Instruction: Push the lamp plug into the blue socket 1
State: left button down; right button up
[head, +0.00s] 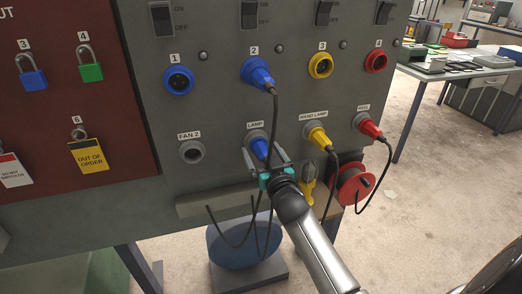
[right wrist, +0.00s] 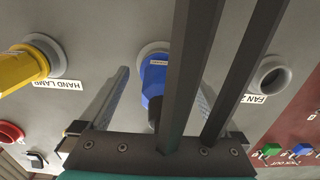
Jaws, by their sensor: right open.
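The blue lamp plug (head: 260,148) sits in the holder labelled LAMP on the grey panel. It also shows in the right wrist view (right wrist: 154,78), pointing into its round grey holder. My right gripper (head: 264,156) is open, with one finger on each side of the lamp plug. Gaps show between plug and fingers in the right wrist view (right wrist: 155,98). Blue socket 1 (head: 178,80) is empty, up and left of the gripper. My left gripper is not in view.
A blue plug (head: 257,73) sits in socket 2, its dark cable hanging close to my right gripper. Two dark bars cross the wrist view nearby. Yellow (head: 316,136) and red (head: 369,127) plugs sit to the right. Yellow socket 3 (head: 321,65) and red socket 4 (head: 376,61) are empty.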

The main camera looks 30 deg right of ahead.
jog(key=shift+c, duration=0.3)
grip_shut()
dwell(0.8)
jog(key=shift+s+a+p, duration=0.1)
jog(key=shift+s+p, duration=0.05)
jog(key=shift+p, duration=0.15)
jog(key=shift+p+v, duration=1.35)
jog(key=shift+v, duration=1.5)
jog(key=shift+p+v, duration=1.1)
jog(key=shift+v, duration=1.4)
